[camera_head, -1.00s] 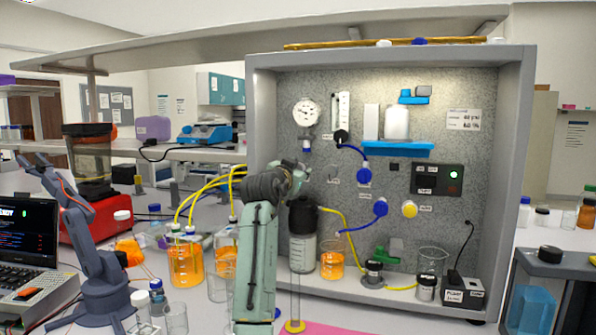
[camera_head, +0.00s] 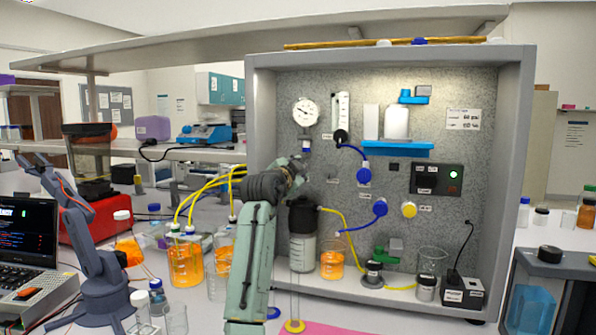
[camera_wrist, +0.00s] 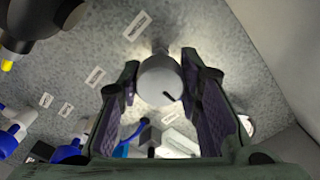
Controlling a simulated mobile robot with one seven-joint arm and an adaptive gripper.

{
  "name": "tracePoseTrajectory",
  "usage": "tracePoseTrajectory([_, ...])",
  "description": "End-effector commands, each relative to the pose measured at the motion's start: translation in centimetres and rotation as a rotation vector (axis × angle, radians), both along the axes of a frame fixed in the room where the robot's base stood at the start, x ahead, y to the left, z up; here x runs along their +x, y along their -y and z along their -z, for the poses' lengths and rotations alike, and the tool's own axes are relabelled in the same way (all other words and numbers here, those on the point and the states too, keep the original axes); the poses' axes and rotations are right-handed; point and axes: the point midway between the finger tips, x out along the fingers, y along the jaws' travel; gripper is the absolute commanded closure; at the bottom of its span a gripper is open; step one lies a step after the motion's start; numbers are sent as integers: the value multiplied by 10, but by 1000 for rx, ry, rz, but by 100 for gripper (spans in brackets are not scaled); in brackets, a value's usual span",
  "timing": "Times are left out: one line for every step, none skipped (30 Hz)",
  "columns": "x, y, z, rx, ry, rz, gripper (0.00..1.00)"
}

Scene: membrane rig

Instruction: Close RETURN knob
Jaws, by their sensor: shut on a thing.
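The knob (camera_wrist: 160,82), a pale grey round cap with a dark mark near its edge, sits on the speckled panel between the fingers in the wrist view. I take it to be the RETURN knob, but the labels are too small to read. My gripper (camera_wrist: 162,92) is shut on it, one purple-padded finger on each side. In the head view my gripper (camera_head: 300,168) is at the panel's left part, below the round gauge, and hides the knob.
A black-topped filter vessel (camera_head: 302,220) stands just below my gripper. The pressure gauge (camera_head: 305,112) is above it. Blue knobs (camera_head: 364,175) and a yellow knob (camera_head: 409,209) are to the right. Beakers with orange liquid (camera_head: 186,264) stand left of my arm.

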Motion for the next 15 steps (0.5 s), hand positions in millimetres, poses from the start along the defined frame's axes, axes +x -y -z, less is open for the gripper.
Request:
tracePoseTrajectory([-1, 0, -3, 1, 7, -1, 96])
tracePoseTrajectory([-1, 0, -3, 1, 7, -1, 96])
tracePoseTrajectory([-1, 0, -3, 0, 7, -1, 96])
tracePoseTrajectory([-1, 0, -3, 0, 7, -1, 96])
tracePoseTrajectory([-1, 0, -3, 0, 6, -1, 96])
tracePoseTrajectory([-1, 0, -3, 0, 7, -1, 96])
tracePoseTrajectory([-1, 0, -3, 0, 6, -1, 96])
tracePoseTrajectory([-1, 0, -3, 0, 6, -1, 96])
tracePoseTrajectory([-1, 0, -3, 0, 6, -1, 66])
tracePoseTrajectory([-1, 0, -3, 0, 6, -1, 64])
tracePoseTrajectory([0, 0, -3, 0, 5, -1, 62])
tracePoseTrajectory([0, 0, -2, -1, 5, -1, 59])
tracePoseTrajectory([0, 0, -2, 0, 4, -1, 57])
tracePoseTrajectory([0, 0, -2, 0, 4, -1, 55])
tracePoseTrajectory([0, 0, -2, 0, 4, -1, 52])
